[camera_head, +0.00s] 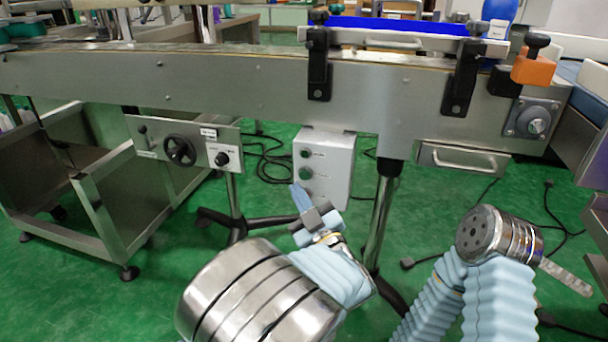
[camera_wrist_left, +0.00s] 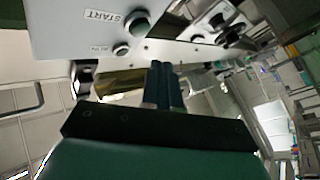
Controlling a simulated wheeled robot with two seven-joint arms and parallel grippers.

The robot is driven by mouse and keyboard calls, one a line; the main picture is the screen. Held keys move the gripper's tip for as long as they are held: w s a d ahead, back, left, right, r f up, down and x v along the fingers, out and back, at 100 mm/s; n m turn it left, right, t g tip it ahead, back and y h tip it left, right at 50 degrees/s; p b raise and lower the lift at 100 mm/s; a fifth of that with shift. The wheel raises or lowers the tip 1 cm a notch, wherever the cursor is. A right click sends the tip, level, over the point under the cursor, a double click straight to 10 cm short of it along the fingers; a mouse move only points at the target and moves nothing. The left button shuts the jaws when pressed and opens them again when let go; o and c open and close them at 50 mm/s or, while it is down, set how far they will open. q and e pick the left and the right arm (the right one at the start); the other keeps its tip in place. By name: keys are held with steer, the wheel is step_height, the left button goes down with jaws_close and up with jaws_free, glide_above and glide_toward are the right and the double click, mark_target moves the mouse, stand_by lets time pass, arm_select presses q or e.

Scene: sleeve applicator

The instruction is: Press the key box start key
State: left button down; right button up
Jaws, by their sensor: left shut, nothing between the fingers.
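The key box (camera_head: 338,166) is a light grey box below the conveyor's side in the head view, with two dark green round keys on its front. In the left wrist view its pale panel (camera_wrist_left: 75,30) fills the upper left. The start key (camera_wrist_left: 137,23) is a round dark green button beside the START label there. A smaller key (camera_wrist_left: 121,49) sits near it with a label too small to read. My left gripper (camera_head: 300,194) is shut and empty, just below and left of the box. Its fingertips (camera_wrist_left: 164,68) show apart from the start key.
The steel conveyor (camera_head: 220,75) runs above the box. A panel with a black handwheel (camera_head: 180,151) hangs to the left. A metal post (camera_head: 380,215) stands right of the box. A steel frame cart (camera_head: 100,205) stands at left. Cables lie on the green floor.

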mark_target(305, 175)
arm_select(q)
steer(key=shift+w+d, duration=0.15)
steer(key=shift+w, duration=0.4)
steer(key=shift+w+d, duration=0.15)
steer(key=shift+w, duration=0.35)
steer(key=shift+w, duration=0.15)
stand_by(1.2)
steer(key=shift+w+d, duration=0.15)
steer(key=shift+w, duration=0.1)
